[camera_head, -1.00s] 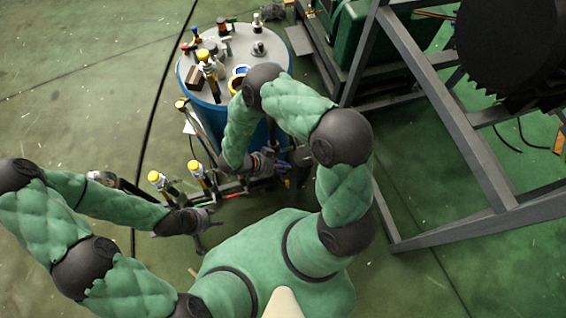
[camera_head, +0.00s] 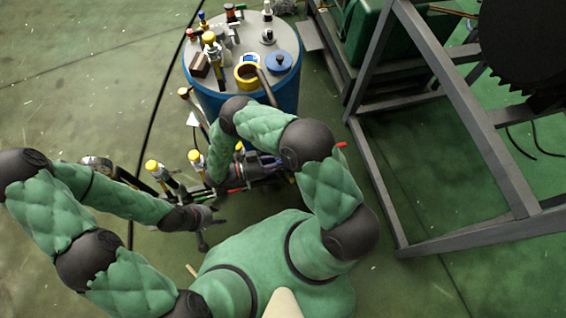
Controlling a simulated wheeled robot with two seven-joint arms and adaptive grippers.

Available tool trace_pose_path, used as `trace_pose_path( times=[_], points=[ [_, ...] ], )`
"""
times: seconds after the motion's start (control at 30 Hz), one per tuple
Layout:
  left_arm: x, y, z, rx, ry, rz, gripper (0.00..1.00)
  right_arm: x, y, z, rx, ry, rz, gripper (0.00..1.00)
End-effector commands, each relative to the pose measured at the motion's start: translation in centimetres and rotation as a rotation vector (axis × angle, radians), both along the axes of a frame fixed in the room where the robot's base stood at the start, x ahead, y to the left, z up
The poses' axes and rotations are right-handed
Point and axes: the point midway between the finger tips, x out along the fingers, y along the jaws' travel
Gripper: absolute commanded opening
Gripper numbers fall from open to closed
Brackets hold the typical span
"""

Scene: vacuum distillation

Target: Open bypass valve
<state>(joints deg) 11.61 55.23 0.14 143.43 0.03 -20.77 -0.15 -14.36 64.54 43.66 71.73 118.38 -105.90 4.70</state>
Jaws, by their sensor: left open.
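Two yellow-capped valves stand on the low pipework in front of the blue tank: a left valve (camera_head: 153,167) and a right valve (camera_head: 196,158). Another yellow-capped valve (camera_head: 209,40) stands on the tank top. I cannot tell which one is the bypass valve. My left gripper (camera_head: 207,222) is open and empty, low in front of the pipework, below and apart from the low valves. My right forearm bends down over the pipework by the right valve. My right gripper (camera_head: 262,168) is among dark parts there, and its fingers are not clear.
The blue tank (camera_head: 207,97) has a grey top crowded with fittings, a yellow ring (camera_head: 247,75) and a blue lid (camera_head: 279,62). A grey metal frame (camera_head: 435,75) with green machinery stands at the right. A black cable crosses the floor. The floor at left is clear.

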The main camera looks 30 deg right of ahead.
Motion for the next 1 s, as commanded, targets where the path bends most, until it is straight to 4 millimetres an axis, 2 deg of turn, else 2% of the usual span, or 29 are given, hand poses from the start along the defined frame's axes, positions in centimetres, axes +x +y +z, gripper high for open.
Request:
trace_pose_path(
  times=[0.57,0.6,0.67,0.7,1.0],
  points=[
    [0.01,0.0,-0.42,0.0,0.0,0.0,0.44,0.02,0.06,0.01,-0.035,0.008,0.0,0.0],
    [0.01,0.0,-0.42,0.0,0.0,0.0,0.44,0.03,0.05,0.01,-0.035,0.008,0.0,0.23],
    [0.01,0.01,-0.43,0.0,0.0,0.0,0.44,0.02,0.06,0.01,-0.035,0.008,0.0,0.39],
    [0.01,0.01,-0.43,0.0,0.0,0.0,0.44,0.02,0.06,0.0,-0.034,0.008,0.0,0.44],
    [0.01,0.01,-0.44,0.0,0.0,0.0,0.44,0.04,0.06,0.02,-0.034,0.008,0.0,0.44]
  ],
)
